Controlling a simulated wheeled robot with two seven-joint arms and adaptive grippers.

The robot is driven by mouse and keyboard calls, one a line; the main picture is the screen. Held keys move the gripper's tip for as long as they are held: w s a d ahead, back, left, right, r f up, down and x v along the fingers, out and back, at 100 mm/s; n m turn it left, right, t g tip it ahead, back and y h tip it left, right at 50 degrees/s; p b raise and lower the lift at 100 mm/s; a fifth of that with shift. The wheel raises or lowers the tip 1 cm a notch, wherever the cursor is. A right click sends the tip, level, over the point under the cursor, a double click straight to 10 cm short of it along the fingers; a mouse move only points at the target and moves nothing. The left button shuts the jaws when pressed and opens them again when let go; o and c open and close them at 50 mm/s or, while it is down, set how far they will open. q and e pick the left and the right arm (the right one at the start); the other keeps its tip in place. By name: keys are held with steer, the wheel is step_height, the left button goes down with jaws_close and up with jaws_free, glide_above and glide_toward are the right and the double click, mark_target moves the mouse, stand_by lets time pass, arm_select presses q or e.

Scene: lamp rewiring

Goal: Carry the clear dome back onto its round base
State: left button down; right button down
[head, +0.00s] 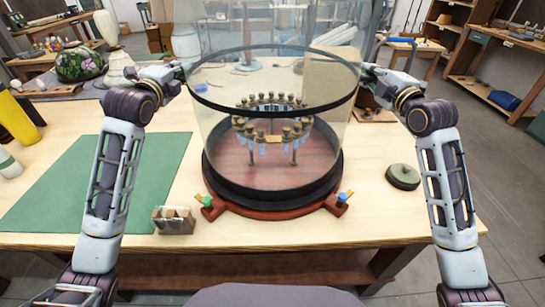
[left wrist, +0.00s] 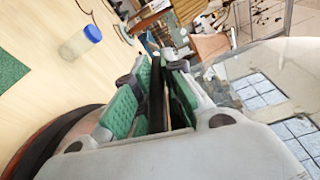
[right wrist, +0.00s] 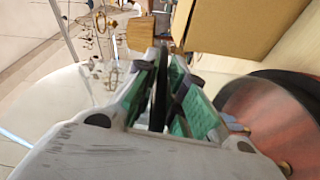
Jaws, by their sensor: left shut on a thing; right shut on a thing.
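The clear dome (head: 215,130) is a tall transparent cylinder with a black band (head: 275,112) around it, upright in the head view. It overlaps its round red-brown base (head: 270,211), which has a thick black ring. I cannot tell whether the dome's lower edge touches the base. A circle of brass posts with bluish pieces (head: 270,125) shows through the dome. My left gripper (head: 180,76) is shut on the dome's left side at band height. My right gripper (head: 368,72) is shut on the right side. Both wrist views show dark edges between green pads.
A green mat (head: 80,185) lies left on the wooden table. A small clear box (head: 173,219) sits front left of the base, and a dark round puck (head: 403,176) to its right. Small clips (head: 206,201) sit at the base's front. Jars and ornaments stand at the back left.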

arm_select(q)
steer(key=shift+f+b, duration=0.5)
steer(key=shift+b, duration=0.15)
arm_select(e)
steer(key=shift+f, duration=0.5)
arm_select(q)
steer(key=c, duration=1.9)
jaws_free()
steer(key=shift+f, duration=0.15)
arm_select(e)
steer(key=c, duration=1.9)
jaws_free()
steer(key=shift+f, duration=0.15)
arm_select(q)
steer(key=o, duration=0.4)
steer(key=shift+s, duration=0.15)
arm_select(e)
steer(key=o, duration=0.4)
steer(key=shift+s, duration=0.15)
arm_select(q)
steer(key=s+a, duration=0.1)
steer(key=s, duration=1.1)
steer(key=shift+r, duration=0.25)
arm_select(e)
steer(key=shift+s+d, duration=0.1)
